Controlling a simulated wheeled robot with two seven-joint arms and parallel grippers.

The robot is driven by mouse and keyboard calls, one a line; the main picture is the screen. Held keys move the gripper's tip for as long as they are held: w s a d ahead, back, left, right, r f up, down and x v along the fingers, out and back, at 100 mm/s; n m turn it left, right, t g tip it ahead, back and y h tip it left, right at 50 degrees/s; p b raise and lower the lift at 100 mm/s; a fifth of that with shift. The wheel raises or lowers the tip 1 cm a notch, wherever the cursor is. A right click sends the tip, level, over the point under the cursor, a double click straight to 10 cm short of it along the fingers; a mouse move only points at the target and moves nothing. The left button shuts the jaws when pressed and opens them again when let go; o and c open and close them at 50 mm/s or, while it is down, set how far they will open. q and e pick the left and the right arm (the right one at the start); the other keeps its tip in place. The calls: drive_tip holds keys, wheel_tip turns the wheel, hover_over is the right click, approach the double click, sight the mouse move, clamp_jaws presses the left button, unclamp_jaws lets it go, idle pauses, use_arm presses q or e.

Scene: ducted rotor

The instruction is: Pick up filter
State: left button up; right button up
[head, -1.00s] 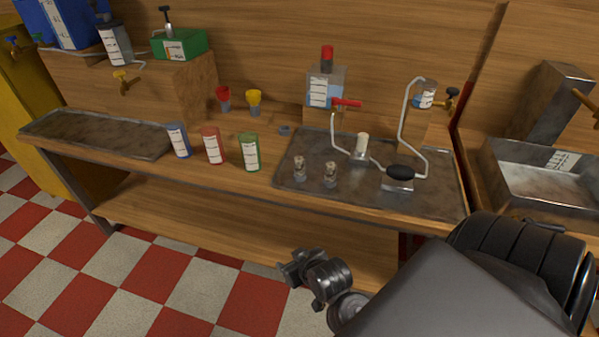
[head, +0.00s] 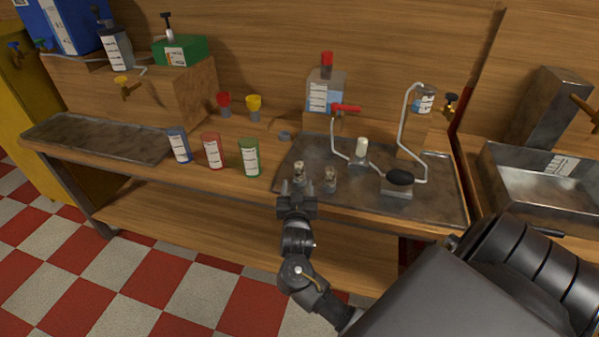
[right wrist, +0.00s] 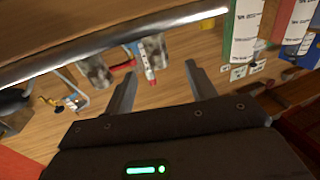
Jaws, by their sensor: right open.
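Two small metal-and-tan cylinders, a left one (head: 299,169) and a right one (head: 330,176), stand on the metal tray (head: 300,150). Either may be the filter; no label tells which. In the right wrist view two grey mottled cylinders, one at left (right wrist: 96,69) and one near the middle (right wrist: 153,48), show beyond the fingers. My right gripper (head: 298,185) is at the tray's front edge, just in front of the left cylinder. It is open, and nothing is between its fingers (right wrist: 162,68). My left gripper is not in view.
Blue (head: 179,146), red (head: 213,151) and green (head: 249,157) cans stand left of the tray. A metal sink (head: 540,185) lies farther right.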

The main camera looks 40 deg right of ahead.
sight(299, 172)
drive_tip(key=x, duration=0.3)
drive_tip(key=shift+w+d, duration=0.1)
drive_tip(key=shift+d, duration=0.05)
drive_tip(key=shift+p+x, duration=0.6)
drive_tip(key=shift+x, duration=1.7)
drive_tip(key=shift+w+d, duration=0.1)
drive_tip(key=shift+d, duration=0.25)
drive_tip(key=c, duration=1)
drive_tip(key=shift+c, duration=0.2)
drive_tip(key=shift+r, duration=0.15)
